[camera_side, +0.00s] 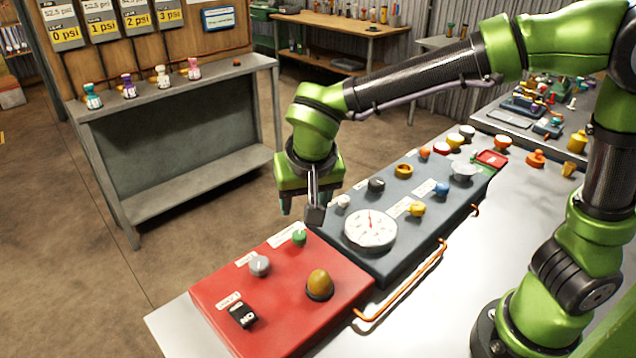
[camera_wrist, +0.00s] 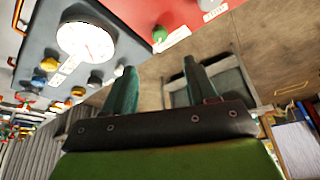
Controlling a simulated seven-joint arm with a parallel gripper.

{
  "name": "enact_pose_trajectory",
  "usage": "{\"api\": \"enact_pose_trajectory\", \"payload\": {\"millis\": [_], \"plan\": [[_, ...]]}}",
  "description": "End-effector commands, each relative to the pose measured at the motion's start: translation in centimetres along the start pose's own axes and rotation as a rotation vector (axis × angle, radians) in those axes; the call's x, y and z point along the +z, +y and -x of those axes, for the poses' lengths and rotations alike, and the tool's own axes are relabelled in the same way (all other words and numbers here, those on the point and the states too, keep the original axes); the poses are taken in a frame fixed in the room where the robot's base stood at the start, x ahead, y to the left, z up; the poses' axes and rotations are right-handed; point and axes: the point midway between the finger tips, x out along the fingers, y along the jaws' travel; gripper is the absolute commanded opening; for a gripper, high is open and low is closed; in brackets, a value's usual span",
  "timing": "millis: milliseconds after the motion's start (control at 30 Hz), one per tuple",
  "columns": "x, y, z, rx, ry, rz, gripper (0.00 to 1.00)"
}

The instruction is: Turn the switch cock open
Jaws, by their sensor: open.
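The labels are too small to read, so I cannot tell which control is the switch cock. The red panel (camera_side: 232,290) carries a green knob (camera_side: 299,238), a grey knob (camera_side: 260,265), a black rocker switch (camera_side: 242,315) and an amber dome (camera_side: 319,284). The blue-grey panel (camera_side: 385,262) carries a white dial gauge (camera_side: 371,229), a small white knob (camera_side: 344,201), a dark knob (camera_side: 376,184) and yellow and blue knobs. My gripper (camera_side: 300,208) is open and empty, above the far edge of the panels near the green and white knobs. The wrist view shows its two fingers (camera_wrist: 158,68) apart.
An orange rail (camera_side: 400,285) runs along the near panel side. A grey shelf (camera_side: 180,85) with several small coloured valves stands behind, under pressure signs (camera_side: 110,20). More coloured parts lie at the bench's far right. Floor shows between shelf and bench.

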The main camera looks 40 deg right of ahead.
Motion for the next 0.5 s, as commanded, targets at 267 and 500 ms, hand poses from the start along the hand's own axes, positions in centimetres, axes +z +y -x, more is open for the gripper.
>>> {"api": "enact_pose_trajectory", "payload": {"millis": [267,500], "plan": [[0.0,0.0,3.5,-0.002,0.000,0.001,0.57],[0.0,0.0,3.8,0.000,0.000,0.001,0.57]]}}
